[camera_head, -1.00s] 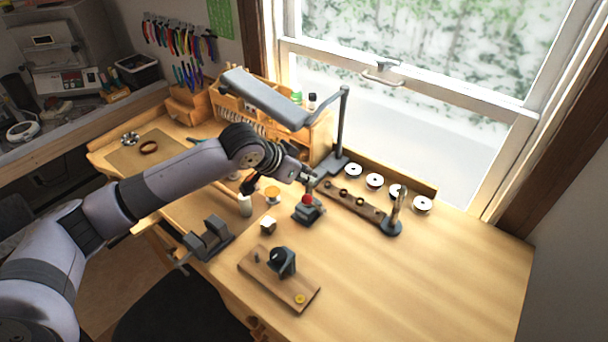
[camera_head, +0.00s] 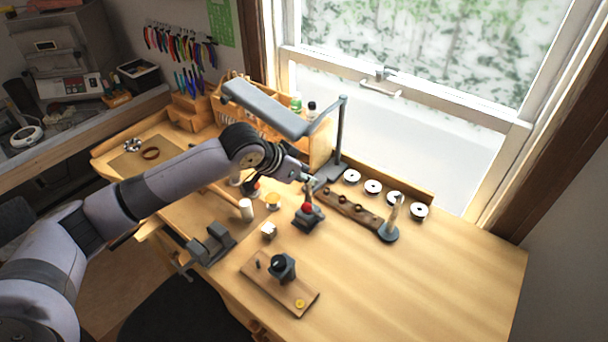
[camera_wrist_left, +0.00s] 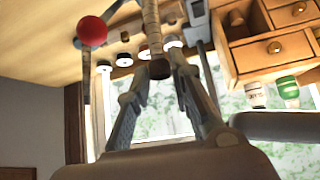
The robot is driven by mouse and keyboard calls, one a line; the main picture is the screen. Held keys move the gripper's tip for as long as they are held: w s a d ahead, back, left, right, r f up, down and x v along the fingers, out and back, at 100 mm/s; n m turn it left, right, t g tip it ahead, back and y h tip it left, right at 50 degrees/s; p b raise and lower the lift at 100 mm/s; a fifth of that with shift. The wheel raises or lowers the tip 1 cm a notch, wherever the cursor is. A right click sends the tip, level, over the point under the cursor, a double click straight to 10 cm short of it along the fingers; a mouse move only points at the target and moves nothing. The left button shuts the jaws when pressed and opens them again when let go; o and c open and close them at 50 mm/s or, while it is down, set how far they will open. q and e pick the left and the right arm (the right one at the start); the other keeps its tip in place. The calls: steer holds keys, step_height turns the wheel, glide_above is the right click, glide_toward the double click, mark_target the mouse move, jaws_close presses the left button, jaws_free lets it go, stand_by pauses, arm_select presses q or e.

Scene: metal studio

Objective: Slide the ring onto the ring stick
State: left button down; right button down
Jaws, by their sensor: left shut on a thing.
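The ring stick (camera_head: 397,212) appears to be the pale upright shaft on a dark round base, at the right end of a brown wooden rack (camera_head: 372,217). My left gripper (camera_head: 312,184) is up and left of it, clearly apart. In the left wrist view, its fingers (camera_wrist_left: 160,68) close on a small dark brown thing, which looks like the ring (camera_wrist_left: 159,69); its hole is not visible. A banded rod (camera_wrist_left: 151,22) lines up behind it; whether they touch cannot be told. My right gripper is not in view.
A red ball (camera_head: 307,208) on a dark fixture is close below my left gripper. A lamp (camera_head: 265,103) stands behind it. Several white discs (camera_head: 373,187) line the window side. A wooden block with a dark holder (camera_head: 283,268) lies nearer. The table's right side (camera_head: 450,280) is clear.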

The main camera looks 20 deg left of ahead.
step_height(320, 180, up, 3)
steer(key=p, duration=0.2)
steer(key=shift+p, duration=0.4)
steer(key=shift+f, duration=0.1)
